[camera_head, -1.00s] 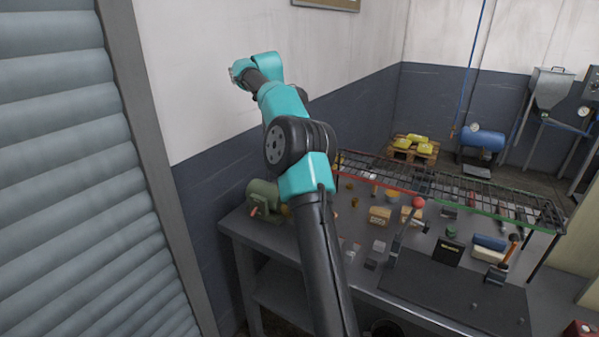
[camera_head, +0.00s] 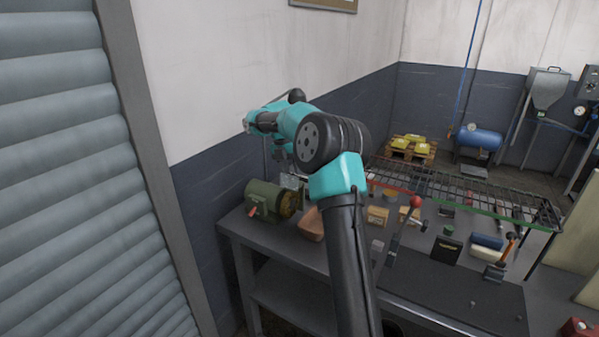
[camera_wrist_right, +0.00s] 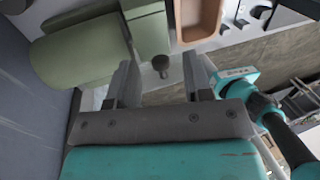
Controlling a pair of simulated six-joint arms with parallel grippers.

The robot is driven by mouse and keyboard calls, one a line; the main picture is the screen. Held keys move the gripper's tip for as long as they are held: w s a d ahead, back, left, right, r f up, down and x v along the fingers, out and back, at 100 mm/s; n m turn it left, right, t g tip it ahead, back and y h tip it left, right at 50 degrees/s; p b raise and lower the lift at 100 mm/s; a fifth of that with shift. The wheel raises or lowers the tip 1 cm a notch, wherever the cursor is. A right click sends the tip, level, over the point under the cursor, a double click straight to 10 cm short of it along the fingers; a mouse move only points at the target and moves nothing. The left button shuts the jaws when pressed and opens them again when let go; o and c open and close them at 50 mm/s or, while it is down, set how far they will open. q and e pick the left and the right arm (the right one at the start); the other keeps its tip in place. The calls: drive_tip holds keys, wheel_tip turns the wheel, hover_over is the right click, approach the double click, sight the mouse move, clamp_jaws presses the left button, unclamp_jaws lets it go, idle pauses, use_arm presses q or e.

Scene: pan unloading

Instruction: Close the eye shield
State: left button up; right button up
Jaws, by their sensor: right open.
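A green bench grinder (camera_head: 263,199) with a red lever on its front stands at the left end of the workbench. A small pale, clear-looking panel (camera_head: 291,182), which seems to be the eye shield, sits upright above its wheel end. My right gripper is above the grinder, mostly hidden by its own arm in the head view. In the right wrist view my right gripper (camera_wrist_right: 160,63) is open, its fingers apart and empty. A dark round knob (camera_wrist_right: 161,66) shows between and beyond the fingers. The green grinder body (camera_wrist_right: 82,55) is beside the left finger. Contact cannot be told.
The grey workbench (camera_head: 275,248) carries an orange-brown tray (camera_head: 311,225), wooden blocks (camera_head: 377,215), and a red-knobbed lever (camera_head: 415,203). A wire rack (camera_head: 470,185) runs along its back. A wall stands close behind the grinder and a shutter (camera_head: 75,180) is at left.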

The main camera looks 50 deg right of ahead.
drive_tip(key=shift+s+f, duration=0.15)
drive_tip(key=shift+f, duration=0.45)
clamp_jaws()
